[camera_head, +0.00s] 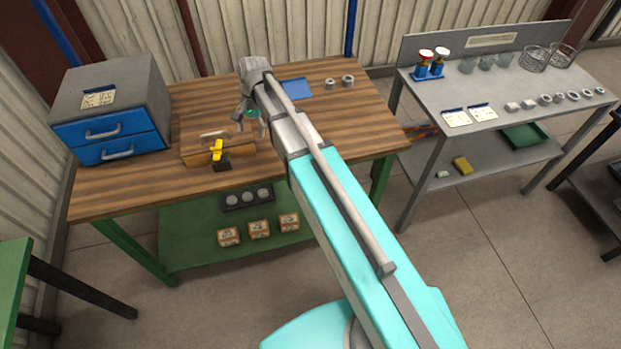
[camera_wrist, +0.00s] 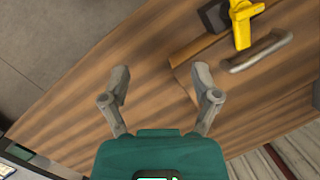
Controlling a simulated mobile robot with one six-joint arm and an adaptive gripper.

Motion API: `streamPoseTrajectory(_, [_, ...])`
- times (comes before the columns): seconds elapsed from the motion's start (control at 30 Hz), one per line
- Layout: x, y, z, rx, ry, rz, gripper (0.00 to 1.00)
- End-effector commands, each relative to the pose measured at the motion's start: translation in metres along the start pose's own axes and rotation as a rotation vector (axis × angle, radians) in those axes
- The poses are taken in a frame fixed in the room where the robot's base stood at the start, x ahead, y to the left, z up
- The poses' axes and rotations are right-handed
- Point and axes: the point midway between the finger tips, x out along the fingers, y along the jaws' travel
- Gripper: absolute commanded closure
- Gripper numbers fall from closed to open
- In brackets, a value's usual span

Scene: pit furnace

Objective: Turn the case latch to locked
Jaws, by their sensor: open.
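A wooden case (camera_head: 190,156) lies on the striped wooden workbench (camera_head: 133,195). A yellow latch (camera_head: 217,148) stands at its front side, above a dark block (camera_head: 222,166). A grey handle (camera_head: 210,135) lies behind the latch on the case. In the wrist view, the yellow latch (camera_wrist: 242,28), the dark block (camera_wrist: 211,16) and the handle (camera_wrist: 258,52) show at the upper right. My gripper (camera_head: 250,122) is over the bench, to the right of the case and apart from the latch. In the wrist view its two fingers (camera_wrist: 161,72) are spread with nothing between them.
A grey cabinet with blue drawers (camera_head: 110,140) stands left of the case. A blue sheet (camera_head: 295,88) and two metal rings (camera_head: 339,83) lie at the bench's back right. The lower shelf (camera_head: 180,240) holds several small boxes. A grey table (camera_head: 500,130) with glassware stands at right.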

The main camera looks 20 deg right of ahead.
Motion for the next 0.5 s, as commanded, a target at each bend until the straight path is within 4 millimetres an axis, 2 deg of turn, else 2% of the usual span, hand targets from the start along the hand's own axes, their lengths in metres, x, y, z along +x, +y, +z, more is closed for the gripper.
streamPoseTrajectory(0.03, [0.006,0.009,0.001,-0.013,0.008,0.001,0.21])
streamPoseTrajectory(0.5, [0.031,0.07,0.005,-0.164,0.081,0.024,0.21])
